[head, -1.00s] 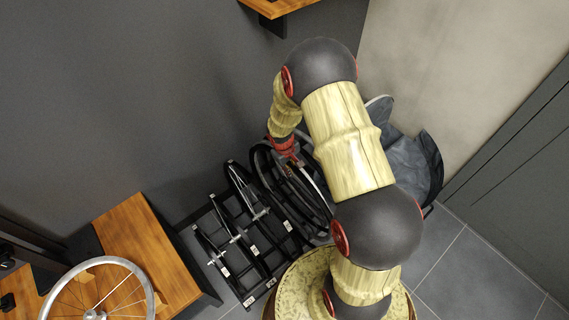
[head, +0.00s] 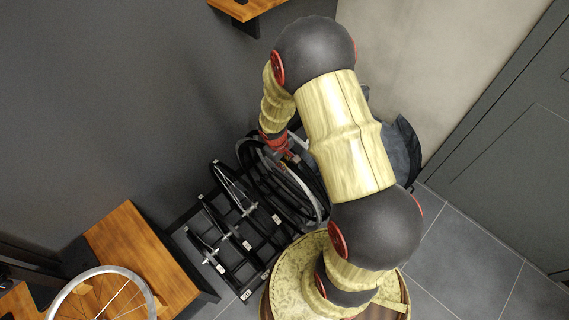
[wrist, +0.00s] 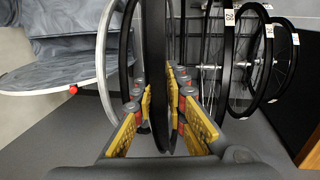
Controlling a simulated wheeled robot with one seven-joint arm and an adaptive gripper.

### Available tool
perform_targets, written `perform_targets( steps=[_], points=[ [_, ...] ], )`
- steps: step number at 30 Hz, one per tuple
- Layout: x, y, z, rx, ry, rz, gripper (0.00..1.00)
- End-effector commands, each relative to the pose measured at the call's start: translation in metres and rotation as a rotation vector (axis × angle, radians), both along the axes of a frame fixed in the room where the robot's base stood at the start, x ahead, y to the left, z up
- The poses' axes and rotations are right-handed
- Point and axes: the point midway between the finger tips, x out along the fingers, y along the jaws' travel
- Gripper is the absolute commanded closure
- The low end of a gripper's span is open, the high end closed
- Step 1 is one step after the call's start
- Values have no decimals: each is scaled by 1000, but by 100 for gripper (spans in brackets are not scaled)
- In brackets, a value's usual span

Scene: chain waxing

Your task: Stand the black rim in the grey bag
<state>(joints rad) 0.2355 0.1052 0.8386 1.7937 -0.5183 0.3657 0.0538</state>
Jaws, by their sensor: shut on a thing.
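My gripper (wrist: 163,105) is shut on a black rim (wrist: 155,55), whose wide dark band runs up between the yellow finger pads in the wrist view. In the head view my gripper (head: 287,150) is at the right end of the rack, partly hidden by my arm. The black rim (head: 262,186) shows below it there; I cannot tell whether it still touches the rack. The grey bag (head: 402,150) is to the right, mostly hidden behind my arm. Its grey fabric (wrist: 70,45) shows at the left of the wrist view, apart from the rim.
A black rack (head: 205,205) holds several tagged wheels or rims left of my gripper. A silver ring (wrist: 103,65) stands close left of the held rim. A wooden bench (head: 140,250) with a silver wheel (head: 62,300) is lower left. Clear tiled floor (head: 460,240) lies right.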

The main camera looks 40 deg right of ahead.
Motion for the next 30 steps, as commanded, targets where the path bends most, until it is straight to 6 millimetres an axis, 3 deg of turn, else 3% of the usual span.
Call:
perform_targets(
  steps=[1,30],
  points=[
    [1,0,10,-1,-2,0,100],
    [1,0,111,-1,-2,0,100]
  ],
)
